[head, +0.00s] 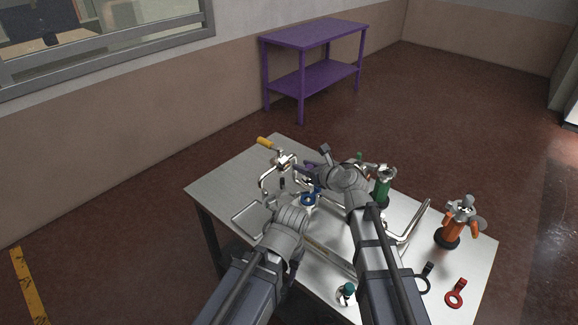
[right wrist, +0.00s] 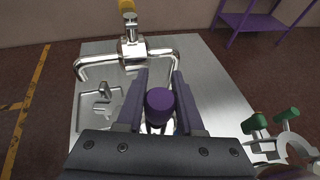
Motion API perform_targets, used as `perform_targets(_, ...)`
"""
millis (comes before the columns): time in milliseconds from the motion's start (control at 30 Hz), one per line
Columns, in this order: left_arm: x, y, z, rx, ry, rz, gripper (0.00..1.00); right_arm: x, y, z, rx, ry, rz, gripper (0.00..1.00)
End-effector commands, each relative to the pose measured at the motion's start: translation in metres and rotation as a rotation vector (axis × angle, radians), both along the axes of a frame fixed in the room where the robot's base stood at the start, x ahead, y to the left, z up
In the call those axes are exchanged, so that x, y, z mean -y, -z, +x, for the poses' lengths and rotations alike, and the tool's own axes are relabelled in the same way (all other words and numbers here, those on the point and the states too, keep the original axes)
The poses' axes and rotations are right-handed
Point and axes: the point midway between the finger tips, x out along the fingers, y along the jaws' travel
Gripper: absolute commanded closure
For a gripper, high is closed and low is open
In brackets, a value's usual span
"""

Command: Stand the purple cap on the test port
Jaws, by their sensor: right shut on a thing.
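The purple cap (right wrist: 159,104) is between the two dark fingers of my right gripper (right wrist: 158,85), which is shut on it. In the head view a little of the purple cap (head: 310,166) shows near the right gripper (head: 316,172), over the far part of the table and close to the pipework. Bright metal shows just beneath the cap in the right wrist view. I cannot tell whether this is the test port or whether the cap touches it. My left arm reaches in over the table's near left side, but its fingers are hidden.
Silver pipework with a yellow handle (head: 264,142) stands at the metal table's (head: 215,187) back. A shallow tray (head: 250,217) lies left. Green (head: 382,190) and orange-handled (head: 460,220) fittings, a black ring and a red ring (head: 455,292) occupy the right. A purple bench (head: 312,35) stands beyond.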

Motion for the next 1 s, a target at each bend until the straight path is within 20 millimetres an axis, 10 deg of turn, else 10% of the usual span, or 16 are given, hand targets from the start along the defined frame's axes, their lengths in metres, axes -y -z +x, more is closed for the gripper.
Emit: perform_targets(1000,0.0,0.041,0.0,0.0,0.001,0.0,0.5,0.002,0.041,0.0,0.0,0.002,0.0,1.0)
